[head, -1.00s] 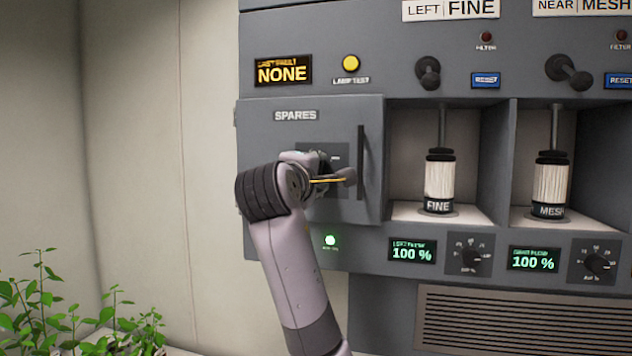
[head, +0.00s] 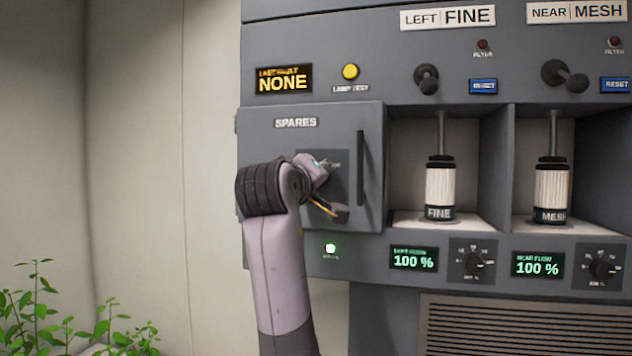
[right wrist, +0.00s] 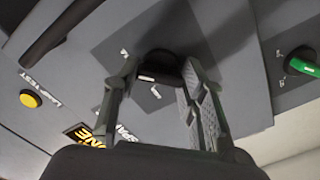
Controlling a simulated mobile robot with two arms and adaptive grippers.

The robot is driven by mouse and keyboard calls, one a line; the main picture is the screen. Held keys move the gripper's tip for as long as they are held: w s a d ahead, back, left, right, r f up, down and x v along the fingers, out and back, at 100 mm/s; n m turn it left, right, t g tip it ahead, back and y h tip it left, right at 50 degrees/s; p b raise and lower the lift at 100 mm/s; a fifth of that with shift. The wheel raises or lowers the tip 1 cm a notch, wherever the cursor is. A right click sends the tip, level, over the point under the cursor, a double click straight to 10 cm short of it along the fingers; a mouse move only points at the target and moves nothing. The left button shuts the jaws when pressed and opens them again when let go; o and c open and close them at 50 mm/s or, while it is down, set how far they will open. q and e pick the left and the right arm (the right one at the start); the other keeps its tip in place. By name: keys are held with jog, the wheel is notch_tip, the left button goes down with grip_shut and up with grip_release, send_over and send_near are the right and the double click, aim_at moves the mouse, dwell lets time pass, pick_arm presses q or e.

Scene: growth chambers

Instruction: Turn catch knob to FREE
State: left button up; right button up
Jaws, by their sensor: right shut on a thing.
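The catch knob (right wrist: 163,66) is a dark knob with a short white mark, on a dark square plate (head: 338,190) on the SPARES door (head: 270,150). In the right wrist view my right gripper (right wrist: 160,75) is shut on it, one finger on each side. In the head view my right gripper (head: 318,168) is tilted over the plate and hides most of the knob. Small white lettering on the plate is too small and partly covered to read. The door looks closed. My left gripper is not in view.
A vertical bar handle (head: 360,168) stands just right of the plate. Filters labelled FINE (head: 439,188) and MESH (head: 552,188) stand in open bays to the right. A lit green lamp (head: 330,248) is below the door. Plants (head: 40,310) are at the lower left.

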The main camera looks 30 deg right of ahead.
jog(key=shift+f, duration=0.15)
jog(key=o, duration=1.2)
jog(key=v, duration=1.2)
